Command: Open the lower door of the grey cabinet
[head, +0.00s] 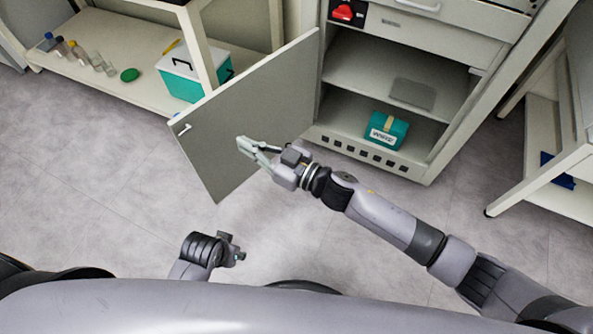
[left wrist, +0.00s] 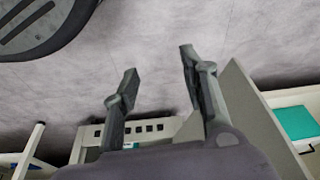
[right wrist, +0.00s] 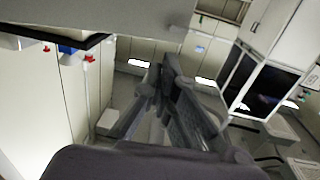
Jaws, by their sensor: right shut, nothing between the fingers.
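The grey cabinet (head: 437,162) stands at the upper right of the head view. Its lower door (head: 270,103) is swung wide open to the left, with a small handle (head: 185,129) near its free edge. The shelved inside shows. My right gripper (head: 243,146) is shut and empty, in front of the door's face; whether it touches the door I cannot tell. It also shows in the right wrist view (right wrist: 163,75). My left gripper (head: 238,250) is low over the floor, apart from the door. In the left wrist view its fingers (left wrist: 157,62) are spread with nothing between them.
A teal box (head: 386,131) sits on the cabinet's bottom shelf. A white bench (head: 125,91) at the left holds a teal and white cooler (head: 190,76) and several bottles. Another white bench (head: 563,150) stands at the right. The floor in front is clear.

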